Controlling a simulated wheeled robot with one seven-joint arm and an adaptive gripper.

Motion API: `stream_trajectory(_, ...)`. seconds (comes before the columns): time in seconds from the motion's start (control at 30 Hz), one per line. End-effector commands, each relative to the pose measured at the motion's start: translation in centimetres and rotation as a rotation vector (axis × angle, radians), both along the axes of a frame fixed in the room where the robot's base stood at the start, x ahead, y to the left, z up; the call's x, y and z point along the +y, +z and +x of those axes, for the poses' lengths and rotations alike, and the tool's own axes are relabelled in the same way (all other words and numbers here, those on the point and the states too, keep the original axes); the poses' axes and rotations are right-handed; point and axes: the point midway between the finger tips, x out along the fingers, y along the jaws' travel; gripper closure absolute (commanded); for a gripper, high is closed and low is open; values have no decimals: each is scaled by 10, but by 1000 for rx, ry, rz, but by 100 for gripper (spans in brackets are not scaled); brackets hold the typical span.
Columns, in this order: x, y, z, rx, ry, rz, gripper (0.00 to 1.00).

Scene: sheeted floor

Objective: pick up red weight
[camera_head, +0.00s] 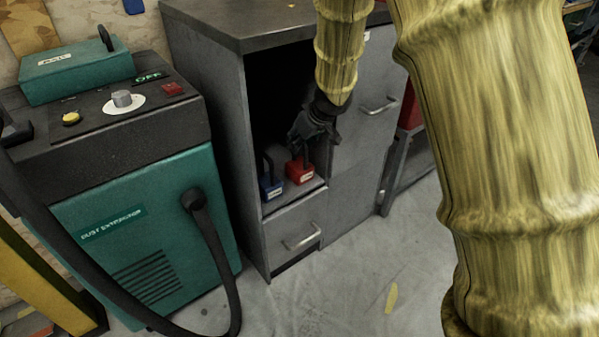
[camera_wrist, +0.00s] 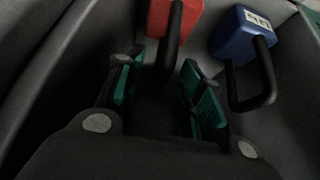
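The red weight (camera_head: 301,170) stands on the shelf inside the grey cabinet, with its dark handle upward. It also shows at the top of the wrist view (camera_wrist: 163,18), where its black handle reaches down between my fingers. My gripper (camera_head: 311,133) is just above the red weight in the head view. In the wrist view my gripper (camera_wrist: 160,88) has its green-padded fingers apart, one on each side of the handle, with gaps visible. The blue weight (camera_head: 270,186) stands left of the red one; in the wrist view the blue weight (camera_wrist: 240,35) is at the right.
The grey cabinet (camera_head: 205,90) has an open compartment whose walls surround my gripper closely. A closed drawer (camera_head: 293,238) is below. A green dust extractor (camera_head: 150,235) with a black hose stands at the left. The floor (camera_head: 350,290) in front is mostly clear.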

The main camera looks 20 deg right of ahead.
Motion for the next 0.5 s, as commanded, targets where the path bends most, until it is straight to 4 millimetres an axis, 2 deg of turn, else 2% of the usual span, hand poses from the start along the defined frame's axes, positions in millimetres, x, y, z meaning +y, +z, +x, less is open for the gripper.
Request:
stream_trajectory(0.07, 1, -5, 3, 0, 0, -1, 62)
stream_trajectory(0.3, 1, -5, 4, -1, 0, 0, 64)
stream_trajectory(0.5, 1, -5, 3, -1, 0, 0, 100)
